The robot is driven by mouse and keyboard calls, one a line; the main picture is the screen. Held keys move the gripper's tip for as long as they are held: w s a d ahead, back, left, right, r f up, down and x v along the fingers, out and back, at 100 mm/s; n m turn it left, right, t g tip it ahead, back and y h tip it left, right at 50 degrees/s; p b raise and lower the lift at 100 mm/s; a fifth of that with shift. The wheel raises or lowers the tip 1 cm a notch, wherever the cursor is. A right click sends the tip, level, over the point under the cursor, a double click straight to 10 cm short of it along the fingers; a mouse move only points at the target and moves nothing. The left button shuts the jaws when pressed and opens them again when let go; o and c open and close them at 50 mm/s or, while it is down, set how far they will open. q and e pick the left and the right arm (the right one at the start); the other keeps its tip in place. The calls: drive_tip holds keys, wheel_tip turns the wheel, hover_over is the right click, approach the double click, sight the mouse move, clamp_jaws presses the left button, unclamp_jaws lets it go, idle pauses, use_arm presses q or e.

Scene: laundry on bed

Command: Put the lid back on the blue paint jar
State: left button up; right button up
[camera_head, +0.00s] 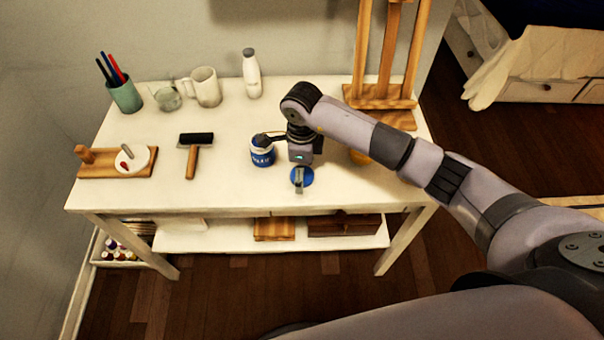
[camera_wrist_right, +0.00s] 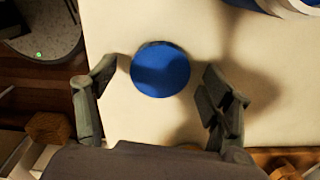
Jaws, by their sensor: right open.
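The blue paint jar (camera_head: 262,156) stands upright on the white table, with a blue label on a white body. Its top is partly hidden by a dark finger of my right gripper (camera_head: 283,162). The round blue lid (camera_head: 308,178) lies flat on the table near the front edge, to the right of and nearer than the jar. In the right wrist view the lid (camera_wrist_right: 161,70) shows between the two open fingers of my right gripper (camera_wrist_right: 160,76), which hold nothing. Part of the jar (camera_wrist_right: 285,6) shows at the top right there. My left gripper is not in view.
A brayer (camera_head: 195,150) and a wooden board (camera_head: 140,169) with a white palette lie to the left on the table (camera_head: 228,190). A white mug (camera_head: 206,88), bottle (camera_head: 251,74) and brush cup (camera_head: 125,96) stand at the back. A wooden easel (camera_head: 385,95) stands behind my right arm.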

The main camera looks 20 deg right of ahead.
drive_tip(key=shift+c, duration=0.3)
drive_tip(key=c, duration=0.8)
drive_tip(key=shift+r, duration=0.1)
wheel_tip(320, 180, up, 20)
drive_tip(key=shift+f+b, duration=0.1)
drive_tip(key=shift+b, duration=0.4)
